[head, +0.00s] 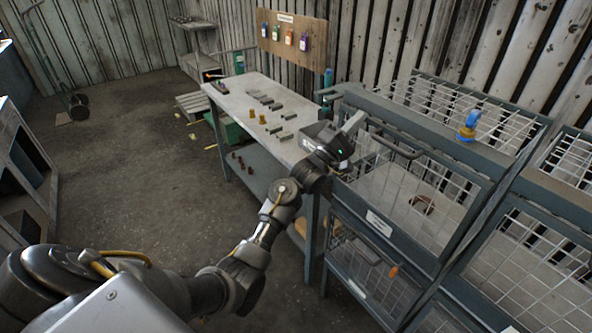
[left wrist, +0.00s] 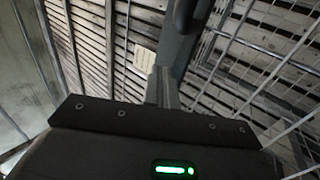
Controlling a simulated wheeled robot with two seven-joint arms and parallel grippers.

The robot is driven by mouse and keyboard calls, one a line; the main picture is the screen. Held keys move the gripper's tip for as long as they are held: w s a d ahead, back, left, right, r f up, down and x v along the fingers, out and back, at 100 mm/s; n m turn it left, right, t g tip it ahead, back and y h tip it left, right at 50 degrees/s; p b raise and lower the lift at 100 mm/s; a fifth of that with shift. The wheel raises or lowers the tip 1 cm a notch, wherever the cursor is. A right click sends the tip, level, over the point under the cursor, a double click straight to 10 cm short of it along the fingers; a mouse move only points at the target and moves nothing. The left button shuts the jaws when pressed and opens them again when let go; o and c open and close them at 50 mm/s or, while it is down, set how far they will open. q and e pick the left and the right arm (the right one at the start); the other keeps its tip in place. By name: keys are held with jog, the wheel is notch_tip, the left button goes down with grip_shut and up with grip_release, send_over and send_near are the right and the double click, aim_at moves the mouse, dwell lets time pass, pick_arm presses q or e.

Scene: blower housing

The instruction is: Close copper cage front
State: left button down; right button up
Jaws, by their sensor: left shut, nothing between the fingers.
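The upper wire cage, framed in grey-green metal, stands right of the bench with its mesh front (head: 385,190) facing me. A white label (head: 378,223) is on its lower rail, too small to read. A reddish-brown, copper-coloured item (head: 421,204) lies inside. A dark bar handle (head: 400,146) runs near the front's top edge. My left gripper (head: 354,122) is shut and empty near the upper left corner of this front. In the left wrist view its fingers (left wrist: 160,87) are together below a dark bar (left wrist: 187,18); contact is unclear. My right gripper is out of view.
A lower cage (head: 370,265) and neighbouring cages (head: 535,260) adjoin. The bench (head: 235,98) at left holds several grey blocks and yellow cylinders. The floor (head: 140,170) left of the bench is mostly open.

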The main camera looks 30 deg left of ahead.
pick_arm(q)
jog(key=s+a+b, duration=0.2)
jog(key=s+a, duration=0.2)
jog(key=s, duration=0.8)
jog(key=shift+a, duration=0.4)
jog(key=shift+r, duration=0.1)
